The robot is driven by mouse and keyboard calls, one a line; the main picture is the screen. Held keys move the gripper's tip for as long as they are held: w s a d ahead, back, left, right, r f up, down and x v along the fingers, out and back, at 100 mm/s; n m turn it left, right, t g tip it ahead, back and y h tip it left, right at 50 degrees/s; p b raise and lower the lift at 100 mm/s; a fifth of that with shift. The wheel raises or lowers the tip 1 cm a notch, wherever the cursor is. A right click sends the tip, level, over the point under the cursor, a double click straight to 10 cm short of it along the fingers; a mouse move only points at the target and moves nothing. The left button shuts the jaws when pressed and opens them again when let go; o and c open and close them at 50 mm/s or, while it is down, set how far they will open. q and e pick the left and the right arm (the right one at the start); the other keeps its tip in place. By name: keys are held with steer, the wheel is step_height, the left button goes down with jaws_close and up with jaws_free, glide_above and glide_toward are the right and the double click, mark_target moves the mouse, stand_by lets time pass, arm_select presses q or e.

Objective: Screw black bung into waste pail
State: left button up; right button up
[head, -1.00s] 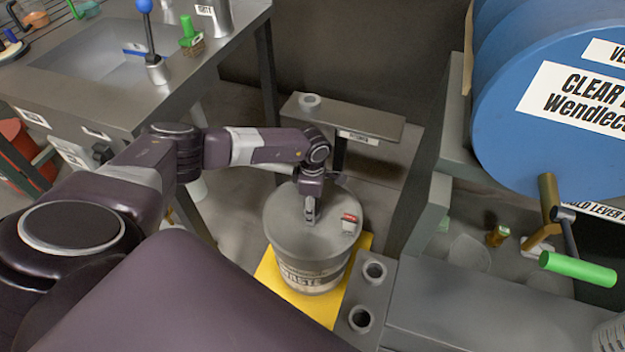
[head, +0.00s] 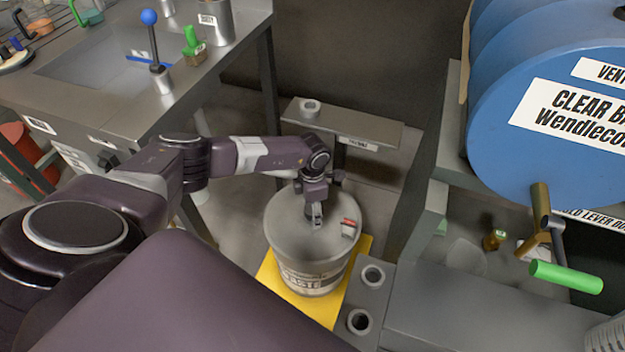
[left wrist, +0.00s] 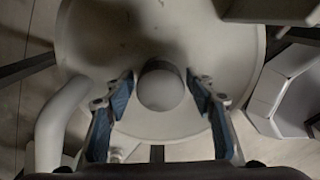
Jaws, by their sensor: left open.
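The waste pail (head: 312,276) is a grey drum with a WASTE label, upright on a yellow mat. My left gripper (head: 317,222) points down over its grey lid. In the left wrist view the left gripper (left wrist: 160,95) is open, its blue-padded fingers on either side of a round, pale grey piece (left wrist: 160,86) at the lid. The fingers appear apart from it. I cannot tell whether this piece is the bung or part of the lid; nothing clearly black shows there. My right gripper is in neither view.
A small red-and-white item (head: 349,228) lies on the lid, right of my gripper. A yellow mat (head: 350,270) lies under the pail. A narrow grey shelf (head: 370,133) stands behind. A grey bench with round sockets (head: 373,275) is close on the right. A blue drum (head: 540,60) is farther right.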

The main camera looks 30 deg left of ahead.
arm_select(q)
steer(key=shift+n+p, duration=0.7)
steer(key=shift+n, duration=0.7)
steer(key=shift+n+p, duration=0.6)
steer(key=shift+n, duration=0.7)
steer(key=shift+r+n+p, duration=0.15)
steer(key=shift+n+p, duration=0.4)
steer(key=shift+n, duration=1.05)
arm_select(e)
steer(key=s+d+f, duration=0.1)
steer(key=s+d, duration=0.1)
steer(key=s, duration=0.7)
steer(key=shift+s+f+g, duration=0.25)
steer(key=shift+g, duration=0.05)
